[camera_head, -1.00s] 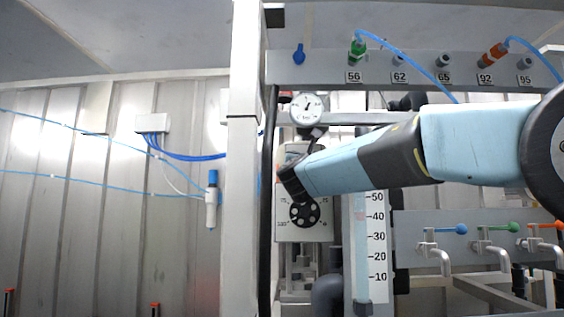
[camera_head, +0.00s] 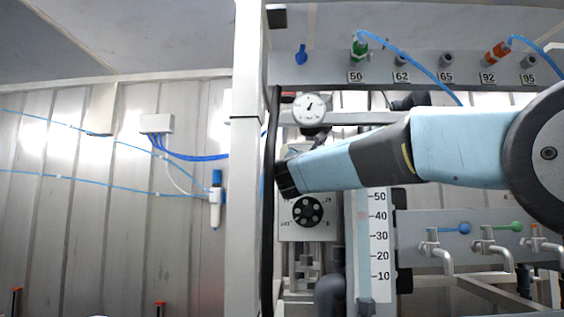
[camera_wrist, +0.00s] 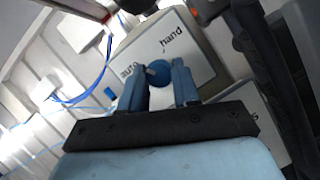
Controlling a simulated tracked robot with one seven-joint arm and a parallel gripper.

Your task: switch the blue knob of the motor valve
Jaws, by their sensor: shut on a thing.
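A grey post (camera_head: 245,190) and a black pipe (camera_head: 270,200) stand close left of the arm's end. A pressure gauge (camera_head: 309,107) is just above it. A scaled flow tube (camera_head: 375,240) and several taps (camera_head: 436,250) lie below the arm.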

